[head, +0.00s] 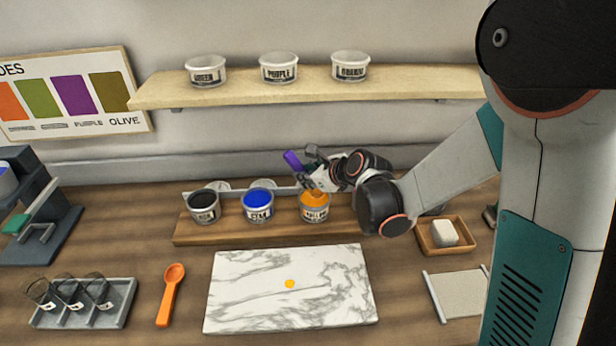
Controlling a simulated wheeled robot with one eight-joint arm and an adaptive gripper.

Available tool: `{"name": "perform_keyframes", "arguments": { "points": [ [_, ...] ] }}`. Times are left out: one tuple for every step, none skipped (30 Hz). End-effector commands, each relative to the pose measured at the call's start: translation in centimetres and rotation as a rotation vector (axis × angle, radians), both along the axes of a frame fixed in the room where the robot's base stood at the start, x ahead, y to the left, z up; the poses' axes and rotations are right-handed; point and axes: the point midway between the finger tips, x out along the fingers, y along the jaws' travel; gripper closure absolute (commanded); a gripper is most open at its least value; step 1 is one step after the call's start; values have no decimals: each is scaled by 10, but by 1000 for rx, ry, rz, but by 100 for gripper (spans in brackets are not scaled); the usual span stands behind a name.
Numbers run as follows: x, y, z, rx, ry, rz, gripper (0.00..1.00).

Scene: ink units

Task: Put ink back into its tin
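The marble slab (340,310) lies in the middle of the table, with a small orange-yellow dab of ink (290,284) on it. Three open tins stand on a wooden board behind it: a black one (204,207), a blue one (258,205) and an orange-yellow one (314,208) at the right. My gripper (312,178) is just above and behind the orange-yellow tin. It appears shut on a purple-handled tool (293,160), whose handle sticks up to the left. The tool's lower end is hidden by the gripper and tin, so I cannot tell whether it touches the ink.
An orange spoon (171,293) and a grey tray (84,305) with several small glass jars lie left. A wooden dish (462,247) with a white block and a pale cloth-like pad (456,292) lie right. A shelf (230,92) with three lidded tubs is above.

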Motion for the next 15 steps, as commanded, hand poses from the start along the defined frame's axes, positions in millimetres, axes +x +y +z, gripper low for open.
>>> {"name": "perform_keyframes", "arguments": {
  "points": [
    [0, 0, 10, 0, 0, 0, 100],
    [0, 0, 13, 0, 0, 0, 100],
    [0, 0, 18, 0, 0, 0, 100],
    [0, 0, 21, 0, 0, 0, 100],
    [0, 0, 24, 0, 0, 0, 100],
    [0, 0, 28, 0, 0, 0, 100],
    [0, 0, 32, 0, 0, 0, 100],
    [0, 0, 35, 0, 0, 0, 100],
    [0, 0, 39, 0, 0, 0, 100],
    [0, 0, 42, 0, 0, 0, 100],
    [0, 0, 46, 0, 0, 0, 100],
    [0, 0, 50, 0, 0, 0, 100],
    [0, 0, 53, 0, 0, 0, 100],
    [0, 0, 56, 0, 0, 0, 100],
    [0, 0, 61, 0, 0, 0, 100]
  ]
}}
